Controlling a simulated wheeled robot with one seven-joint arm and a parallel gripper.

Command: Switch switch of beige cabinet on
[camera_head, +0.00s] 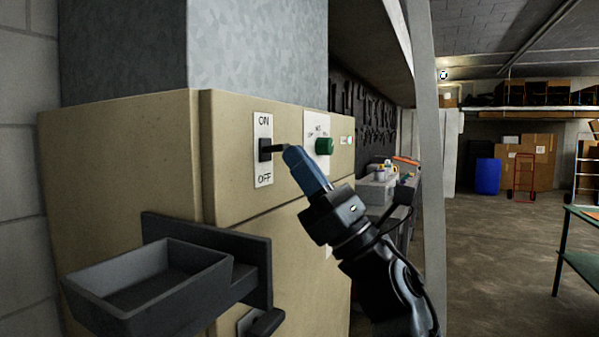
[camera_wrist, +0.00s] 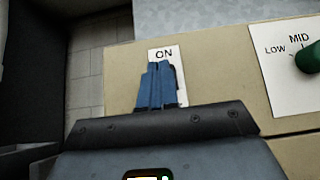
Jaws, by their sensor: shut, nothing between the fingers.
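The beige cabinet (camera_head: 170,160) stands at the left of the head view, and its top part also shows in the wrist view (camera_wrist: 215,70). Its switch (camera_head: 266,150) is a black lever on a white plate marked ON above and OFF below. The lever sticks out towards my gripper; I cannot tell which position it is in. My gripper (camera_head: 291,152), with blue fingers, is shut and empty, its tips at or very near the lever's end. Contact is unclear. In the wrist view the fingers (camera_wrist: 158,84) cover most of the plate below ON.
A green knob (camera_head: 324,146) on a white LOW/MID plate sits right of the switch. A grey tray (camera_head: 150,288) juts out from the cabinet's lower front. A grey post (camera_head: 428,150) stands to the right. Open floor lies beyond.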

